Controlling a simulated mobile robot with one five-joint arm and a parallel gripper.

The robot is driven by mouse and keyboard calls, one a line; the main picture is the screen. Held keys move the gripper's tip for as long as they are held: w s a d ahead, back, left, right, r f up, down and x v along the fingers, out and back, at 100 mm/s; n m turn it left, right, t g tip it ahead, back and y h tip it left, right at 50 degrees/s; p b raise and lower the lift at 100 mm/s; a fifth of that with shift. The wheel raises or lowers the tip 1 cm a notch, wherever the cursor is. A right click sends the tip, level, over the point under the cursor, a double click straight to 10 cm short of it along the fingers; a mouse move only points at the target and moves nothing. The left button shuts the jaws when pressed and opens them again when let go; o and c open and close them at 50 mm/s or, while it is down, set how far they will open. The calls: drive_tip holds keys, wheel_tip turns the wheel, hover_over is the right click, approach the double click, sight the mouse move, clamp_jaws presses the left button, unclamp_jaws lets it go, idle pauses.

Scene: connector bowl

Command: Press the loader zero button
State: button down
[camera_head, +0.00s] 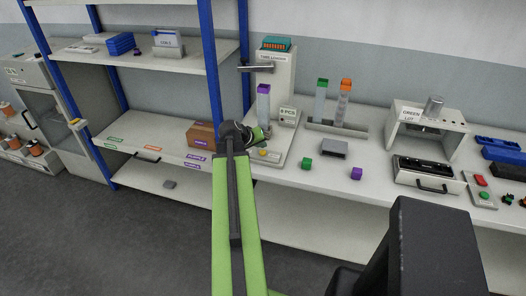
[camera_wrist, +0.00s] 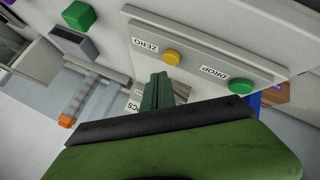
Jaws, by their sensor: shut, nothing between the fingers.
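The tube loader (camera_head: 272,85) stands on the bench with a purple-topped tube (camera_head: 263,105) upright at its front. Its base panel (camera_wrist: 205,58) carries a yellow button (camera_wrist: 171,57) beside the label ZERO and a green button (camera_wrist: 240,86) beside the label DROP. The yellow button also shows at the base in the head view (camera_head: 263,153). My gripper (camera_wrist: 160,82) is shut and empty, its tip close to the yellow button in the wrist view. I cannot tell whether they touch. In the head view my gripper (camera_head: 258,134) is over the loader base, partly hidden by my arm.
The loader display (camera_head: 288,113) reads 0 PCS. A green cube (camera_head: 307,163), a grey block (camera_head: 334,149) and a purple cube (camera_head: 356,173) lie to its right. A tube rack (camera_head: 338,130) stands behind them. A cardboard box (camera_head: 201,135) and a blue shelf post (camera_head: 211,75) are left.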

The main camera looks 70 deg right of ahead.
sight(261, 153)
drive_tip(key=shift+r+p, duration=2.1)
drive_tip(key=shift+r, duration=0.25)
drive_tip(key=shift+f, duration=0.1)
drive_tip(key=shift+w, duration=0.15)
drive_tip(key=w+a+n+t, duration=0.1)
drive_tip(key=w+a+n, duration=0.1)
drive_tip(key=w+a, duration=0.5)
drive_tip(key=w+a+n+t, duration=0.1)
drive_tip(key=w+a+t, duration=0.15)
drive_tip(key=w, duration=0.95)
drive_tip(key=w+a+f+n+t+y, duration=0.1)
drive_tip(key=w+a+f+n+t, duration=0.15)
drive_tip(key=w+a, duration=1.3)
drive_tip(key=w+a+f+n+y, duration=0.1)
drive_tip(key=w+a+n+y, duration=0.1)
drive_tip(key=a, duration=1.3)
drive_tip(key=w+a+f+n+y, duration=0.2)
drive_tip(key=a+n, duration=0.1)
drive_tip(key=a, duration=1.1)
drive_tip(key=s+a+f+g+y, duration=0.1)
drive_tip(key=s+a+y, duration=0.1)
drive_tip(key=s+a, duration=0.2)
drive_tip(key=s+a+n+g+y, duration=0.1)
drive_tip(key=s+a+g, duration=0.1)
drive_tip(key=a, duration=0.6)
drive_tip(key=shift+s+f+g+y, duration=0.3)
drive_tip(key=shift+s+f+y, duration=0.1)
drive_tip(key=shift+s, duration=0.5)
